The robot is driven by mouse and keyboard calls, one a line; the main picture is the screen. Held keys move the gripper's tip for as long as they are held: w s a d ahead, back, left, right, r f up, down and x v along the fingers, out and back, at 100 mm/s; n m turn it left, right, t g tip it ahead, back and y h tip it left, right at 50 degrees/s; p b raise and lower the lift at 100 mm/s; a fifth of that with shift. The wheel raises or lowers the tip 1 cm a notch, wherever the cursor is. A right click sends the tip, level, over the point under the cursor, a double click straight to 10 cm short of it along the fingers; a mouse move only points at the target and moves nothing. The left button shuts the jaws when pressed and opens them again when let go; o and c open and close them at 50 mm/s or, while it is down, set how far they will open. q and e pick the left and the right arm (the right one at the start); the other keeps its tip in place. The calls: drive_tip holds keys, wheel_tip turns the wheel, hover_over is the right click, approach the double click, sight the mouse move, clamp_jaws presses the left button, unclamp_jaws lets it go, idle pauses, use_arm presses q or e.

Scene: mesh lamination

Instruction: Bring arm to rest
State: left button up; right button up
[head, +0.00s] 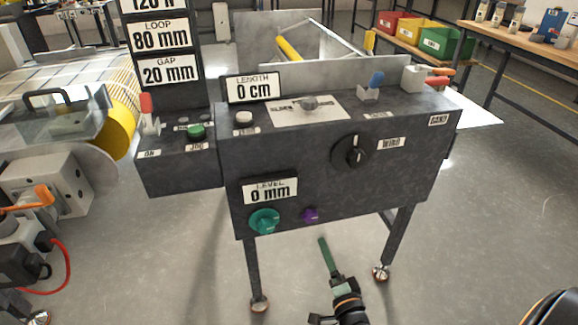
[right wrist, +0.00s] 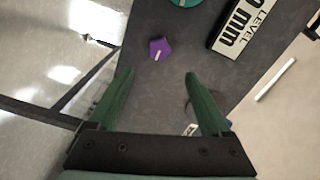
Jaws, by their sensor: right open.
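My right gripper (head: 329,262) is in the lower middle of the head view, below and in front of the dark control console (head: 400,185). Its green fingers point up toward the console. In the right wrist view the two fingers (right wrist: 159,74) are spread apart with nothing between them. A purple knob (right wrist: 160,49) lies ahead of the fingertips there, apart from them. The same purple knob shows in the head view (head: 310,215) on the console front, right of a teal knob (head: 264,221). My left gripper is not in view.
The console carries a black WIND dial (head: 352,154), a LEVEL display (head: 269,190) reading 0 mm, and a LENGTH display (head: 253,87) reading 0 cm. A console leg (head: 397,238) stands right of my gripper. Open floor (head: 470,240) lies to the right.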

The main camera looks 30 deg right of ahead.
drive_tip(key=shift+a, duration=0.1)
drive_tip(key=s+a+r+n+g+y, duration=0.2)
drive_tip(key=s+a+r+n+y, duration=0.25)
drive_tip(key=a+n, duration=0.5)
drive_tip(key=s+a+r+n+g+y, duration=0.1)
drive_tip(key=s+a+r+n+y, duration=0.25)
drive_tip(key=a+r+n, duration=0.6)
use_arm(q)
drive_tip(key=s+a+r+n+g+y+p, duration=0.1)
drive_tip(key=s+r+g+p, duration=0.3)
drive_tip(key=p, duration=1.7)
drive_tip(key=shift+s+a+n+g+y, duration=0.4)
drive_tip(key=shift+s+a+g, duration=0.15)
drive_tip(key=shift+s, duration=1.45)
use_arm(e)
drive_tip(key=s+d+g+h, duration=0.1)
drive_tip(key=s+d+g, duration=0.3)
drive_tip(key=s, duration=0.3)
drive_tip(key=shift+d+f+g, duration=0.2)
drive_tip(key=shift+f+g, duration=0.15)
drive_tip(key=shift+g, duration=0.15)
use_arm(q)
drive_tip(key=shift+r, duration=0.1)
